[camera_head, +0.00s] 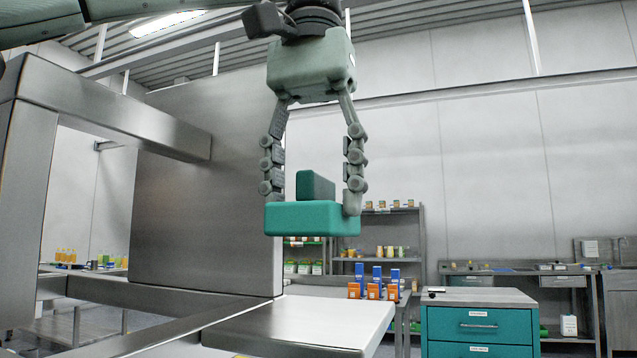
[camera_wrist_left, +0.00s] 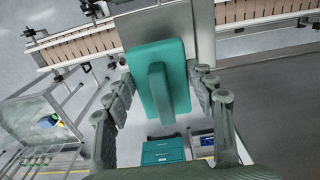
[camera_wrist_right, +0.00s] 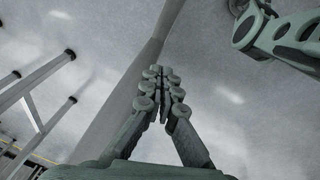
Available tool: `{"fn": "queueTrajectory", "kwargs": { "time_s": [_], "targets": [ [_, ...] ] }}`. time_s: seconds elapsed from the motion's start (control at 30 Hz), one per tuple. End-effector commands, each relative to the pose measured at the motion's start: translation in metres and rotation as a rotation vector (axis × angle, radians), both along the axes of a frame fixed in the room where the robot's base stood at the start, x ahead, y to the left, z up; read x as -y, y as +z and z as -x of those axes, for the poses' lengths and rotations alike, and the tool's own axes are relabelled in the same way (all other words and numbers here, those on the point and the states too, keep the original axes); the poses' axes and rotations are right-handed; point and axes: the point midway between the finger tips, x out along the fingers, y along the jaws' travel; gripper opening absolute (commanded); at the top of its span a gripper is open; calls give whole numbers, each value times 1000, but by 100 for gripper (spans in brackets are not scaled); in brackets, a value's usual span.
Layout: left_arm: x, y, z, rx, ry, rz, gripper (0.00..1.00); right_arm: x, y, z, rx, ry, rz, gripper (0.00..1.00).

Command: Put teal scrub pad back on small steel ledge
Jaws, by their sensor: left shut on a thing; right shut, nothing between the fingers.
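The teal scrub pad (camera_head: 312,218) is a flat block with an upright grip on top. My left gripper (camera_head: 311,204) points down and is shut on the pad, one finger at each end. The pad hangs level in the air, and it also shows between the fingers in the left wrist view (camera_wrist_left: 174,62). A flat, pale steel surface (camera_head: 330,322), which looks like the small steel ledge, lies below the pad with a clear gap. My right gripper (camera_wrist_right: 162,80) is shut and empty in the right wrist view; it is not seen in the head view.
A tall steel panel (camera_head: 205,190) and frame (camera_head: 85,115) stand left of the pad. Orange and blue items (camera_head: 375,286) stand behind the pale surface. A teal drawer cabinet (camera_head: 480,325) is at right. A conveyor-like track (camera_wrist_left: 85,44) crosses the left wrist view.

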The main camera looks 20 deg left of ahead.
Motion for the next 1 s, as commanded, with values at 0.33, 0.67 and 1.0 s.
{"fn": "queueTrajectory", "kwargs": {
  "time_s": [0.33, 0.67, 1.0],
  "targets": [
    [-1, -38, 0, 0, -1, 5, 28, 7, -1, 5, -7, 5, 11, 0],
    [-1, -58, 0, 3, 2, 3, 28, 7, 1, 0, 2, 6, 10, 0],
    [-1, -59, 0, 5, 3, 3, 28, 0, 2, -5, 11, 1, 0, 0]
  ]
}}
